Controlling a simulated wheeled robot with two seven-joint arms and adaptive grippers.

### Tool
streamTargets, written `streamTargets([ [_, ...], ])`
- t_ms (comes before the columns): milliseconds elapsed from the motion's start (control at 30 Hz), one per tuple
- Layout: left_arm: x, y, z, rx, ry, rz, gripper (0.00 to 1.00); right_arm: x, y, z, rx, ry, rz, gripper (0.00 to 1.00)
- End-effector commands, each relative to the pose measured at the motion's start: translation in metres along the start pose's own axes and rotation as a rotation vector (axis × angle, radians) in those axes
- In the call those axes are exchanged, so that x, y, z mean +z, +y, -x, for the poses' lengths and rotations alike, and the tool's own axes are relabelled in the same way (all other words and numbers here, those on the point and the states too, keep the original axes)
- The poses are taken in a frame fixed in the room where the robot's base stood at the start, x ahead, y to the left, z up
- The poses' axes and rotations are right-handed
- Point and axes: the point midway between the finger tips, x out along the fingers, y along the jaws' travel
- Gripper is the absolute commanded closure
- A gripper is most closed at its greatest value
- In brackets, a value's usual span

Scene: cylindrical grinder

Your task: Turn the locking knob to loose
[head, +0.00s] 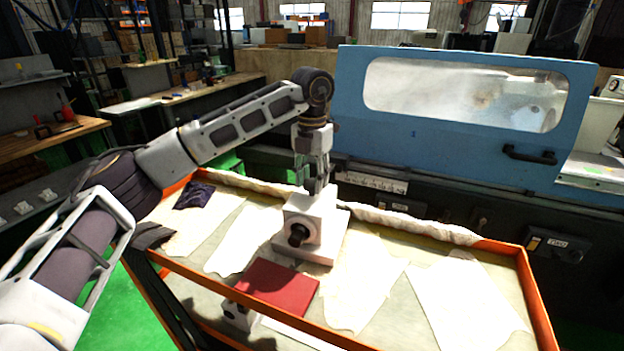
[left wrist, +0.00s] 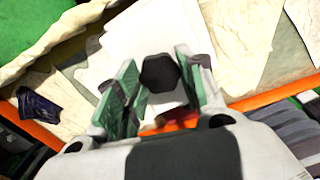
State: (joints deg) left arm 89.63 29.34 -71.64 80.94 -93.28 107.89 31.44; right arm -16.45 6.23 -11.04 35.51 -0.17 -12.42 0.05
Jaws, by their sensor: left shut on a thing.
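A white block-shaped fixture (head: 325,236) stands on the tray. A black round knob (head: 298,234) sticks out of its front face, toward me. My left gripper (head: 318,187) points straight down over the top of the fixture, at its far side. In the left wrist view, a black hexagonal locking knob (left wrist: 160,72) sits between the green-padded fingers of the left gripper (left wrist: 158,82), which are shut on it. In the head view the fingers mostly hide this knob. Its lock position cannot be read. My right gripper is not in view.
The orange-rimmed tray (head: 541,303) holds paper sheets (head: 465,305), a red block (head: 277,287) in front of the fixture and a dark cloth (head: 195,195) at the left. The blue-covered grinder (head: 440,152) stands behind. The tray's right side has only flat sheets.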

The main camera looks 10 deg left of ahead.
Motion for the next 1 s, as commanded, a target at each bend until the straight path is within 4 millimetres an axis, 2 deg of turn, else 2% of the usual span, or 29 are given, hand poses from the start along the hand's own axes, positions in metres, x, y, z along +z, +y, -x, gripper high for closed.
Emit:
streamTargets([
  [600,0.000,0.000,0.001,0.000,-0.003,0.464,0.85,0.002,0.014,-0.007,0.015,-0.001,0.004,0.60],
  [1000,0.000,0.000,0.002,0.000,-0.003,0.631,0.85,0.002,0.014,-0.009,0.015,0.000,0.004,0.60],
])
